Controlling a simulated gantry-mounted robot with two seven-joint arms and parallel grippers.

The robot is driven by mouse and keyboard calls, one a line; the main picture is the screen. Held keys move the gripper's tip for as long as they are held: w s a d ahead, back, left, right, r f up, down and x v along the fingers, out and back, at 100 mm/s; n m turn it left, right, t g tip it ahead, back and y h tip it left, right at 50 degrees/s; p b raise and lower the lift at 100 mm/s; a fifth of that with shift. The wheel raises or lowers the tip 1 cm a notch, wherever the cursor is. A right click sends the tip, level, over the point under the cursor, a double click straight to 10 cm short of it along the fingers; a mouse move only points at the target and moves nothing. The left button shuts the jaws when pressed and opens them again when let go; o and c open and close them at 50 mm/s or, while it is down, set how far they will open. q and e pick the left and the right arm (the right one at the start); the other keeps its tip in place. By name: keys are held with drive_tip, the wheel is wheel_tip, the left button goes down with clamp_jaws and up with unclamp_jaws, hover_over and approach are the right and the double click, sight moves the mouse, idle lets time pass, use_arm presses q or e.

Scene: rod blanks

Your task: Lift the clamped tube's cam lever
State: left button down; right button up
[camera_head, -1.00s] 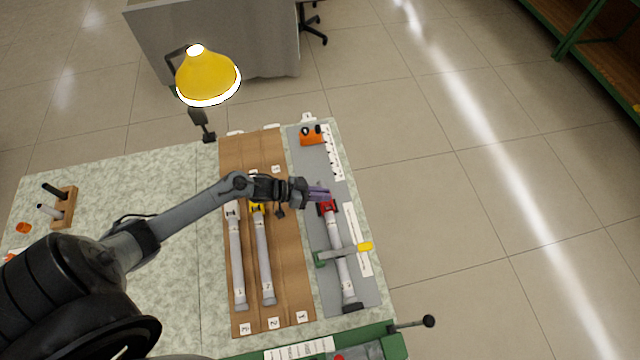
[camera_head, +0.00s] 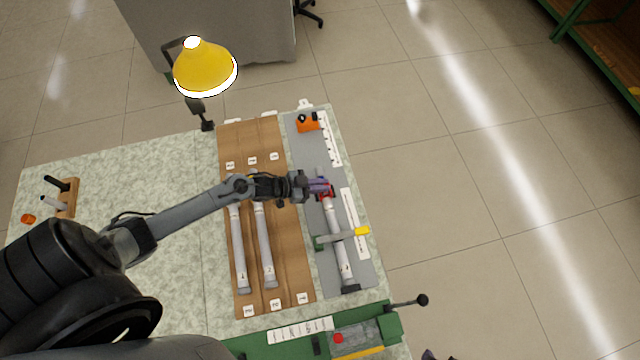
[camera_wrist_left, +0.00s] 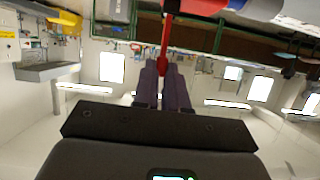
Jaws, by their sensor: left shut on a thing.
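In the left wrist view a red cam lever (camera_wrist_left: 166,45) hangs down from a red body (camera_wrist_left: 200,5) at the top edge. The purple fingers of my left gripper (camera_wrist_left: 164,80) are closed around the lever's lower end. My right gripper is not in view.
Two more grey tubes (camera_head: 238,250) (camera_head: 264,248) lie on the brown board left of the mat. An orange holder (camera_head: 308,122) stands at the mat's far end. A yellow lamp (camera_head: 204,70) stands behind.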

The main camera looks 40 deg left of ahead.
use_arm(q)
drive_tip(key=c, duration=1.2)
unclamp_jaws()
drive_tip(key=shift+d, duration=0.1)
drive_tip(key=shift+o, duration=0.2)
drive_tip(key=v, duration=1.1)
drive_tip(key=shift+p, duration=0.3)
drive_tip(key=shift+f, duration=0.1)
